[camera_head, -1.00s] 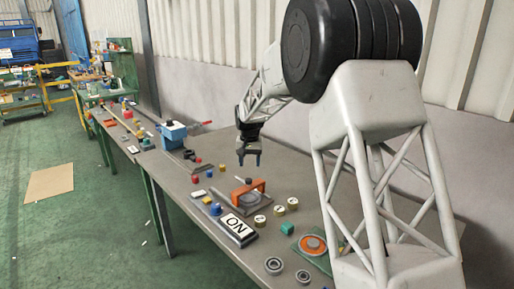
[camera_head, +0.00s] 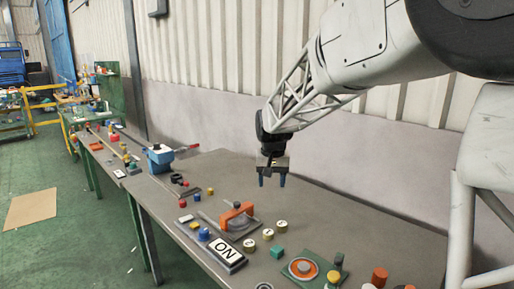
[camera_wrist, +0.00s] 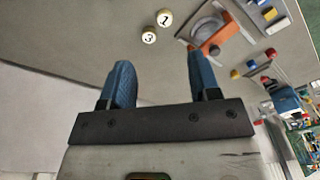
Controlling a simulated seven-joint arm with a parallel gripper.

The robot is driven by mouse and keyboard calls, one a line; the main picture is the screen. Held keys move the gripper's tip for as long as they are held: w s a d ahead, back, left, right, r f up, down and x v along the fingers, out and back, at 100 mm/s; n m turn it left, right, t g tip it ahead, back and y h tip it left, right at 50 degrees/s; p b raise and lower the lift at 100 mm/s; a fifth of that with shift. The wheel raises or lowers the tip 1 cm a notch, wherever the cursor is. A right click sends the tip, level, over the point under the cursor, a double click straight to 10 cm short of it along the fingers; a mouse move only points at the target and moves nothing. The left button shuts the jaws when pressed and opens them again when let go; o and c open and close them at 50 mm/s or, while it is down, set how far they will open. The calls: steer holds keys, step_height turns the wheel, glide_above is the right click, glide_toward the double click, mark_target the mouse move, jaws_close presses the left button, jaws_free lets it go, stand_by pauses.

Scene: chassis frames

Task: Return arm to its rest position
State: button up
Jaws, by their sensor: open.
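My gripper (camera_head: 272,180) hangs above the grey workbench (camera_head: 350,225), fingers pointing down. Its two blue fingertips are apart with nothing between them. In the wrist view the open fingers (camera_wrist: 160,85) show over bare bench top. The gripper is behind and to the right of the orange-handled device (camera_head: 238,214), clear of it. My white lattice arm reaches in from the upper right.
On the bench are an ON plate (camera_head: 226,252), several numbered round pieces (camera_head: 268,234), a teal cube (camera_head: 277,252), a green plate with an orange ring (camera_head: 302,268) and a blue vise (camera_head: 158,158). A wall (camera_head: 350,140) runs behind. The bench's back right is clear.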

steer(key=s+d+r, duration=0.1)
steer(key=s+d, duration=0.2)
steer(key=s, duration=0.4)
steer(key=s+d+r+t, duration=0.1)
steer(key=s+d, duration=0.2)
steer(key=s, duration=0.4)
steer(key=s+d+r, duration=0.1)
steer(key=s+d, duration=0.3)
steer(key=s, duration=0.4)
steer(key=s+d+f, duration=0.2)
steer(key=s, duration=0.7)
steer(key=s+d+f, duration=0.2)
steer(key=s+f, duration=0.1)
steer(key=s, duration=0.7)
steer(key=shift+f+t, duration=0.15)
steer(key=shift+t, duration=0.25)
